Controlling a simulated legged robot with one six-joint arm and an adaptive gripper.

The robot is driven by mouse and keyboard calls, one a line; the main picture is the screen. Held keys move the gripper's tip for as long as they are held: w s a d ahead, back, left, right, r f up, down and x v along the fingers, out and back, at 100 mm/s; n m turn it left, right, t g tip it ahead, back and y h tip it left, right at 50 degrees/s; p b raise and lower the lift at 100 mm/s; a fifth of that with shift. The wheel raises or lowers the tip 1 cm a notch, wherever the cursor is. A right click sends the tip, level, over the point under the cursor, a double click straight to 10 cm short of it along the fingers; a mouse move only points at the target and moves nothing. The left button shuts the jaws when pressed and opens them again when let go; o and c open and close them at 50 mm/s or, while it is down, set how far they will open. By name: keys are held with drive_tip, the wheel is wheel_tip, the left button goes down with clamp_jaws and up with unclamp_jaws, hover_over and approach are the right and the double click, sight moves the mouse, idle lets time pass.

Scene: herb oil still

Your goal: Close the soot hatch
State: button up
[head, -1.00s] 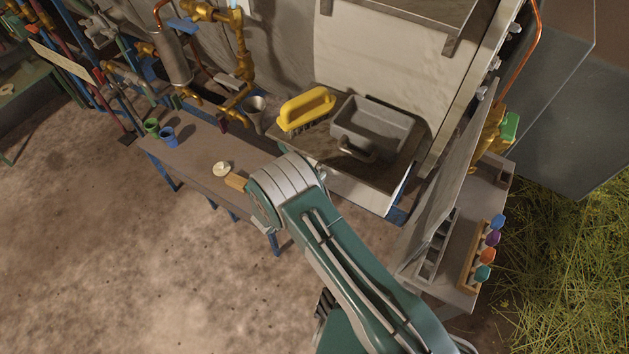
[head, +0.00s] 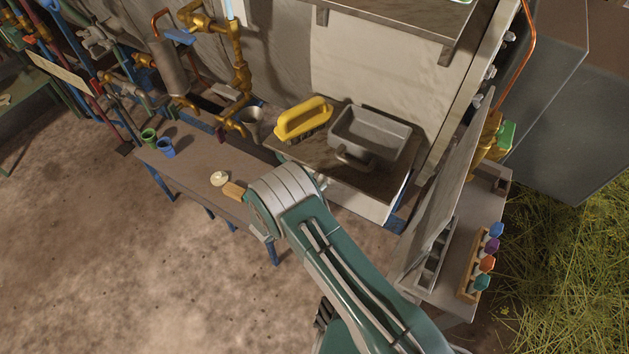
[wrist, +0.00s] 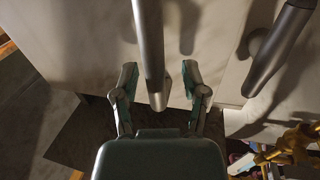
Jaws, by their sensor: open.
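My gripper (wrist: 160,80) is open in the wrist view, with one finger on each side of a grey metal bar handle (wrist: 150,45). Neither finger clearly touches the bar. Behind it is a pale panel (wrist: 80,35), which may be the soot hatch; I cannot tell its position or how far open it is. In the head view my own arm hides the gripper and what lies directly in front of it. The pale front of the unit (head: 350,197) shows partly beyond the arm.
A second bar handle (wrist: 280,45) is close on the right. On the unit top are a yellow brush (head: 303,118) and a grey tray (head: 370,137). An upright pale panel (head: 455,190) and a rack of coloured bottles (head: 480,265) stand right. Bare ground lies left.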

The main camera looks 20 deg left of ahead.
drive_tip(key=v, duration=1.1)
drive_tip(key=shift+s+a, duration=0.2)
drive_tip(key=shift+s, duration=0.15)
drive_tip(key=shift+f, duration=0.1)
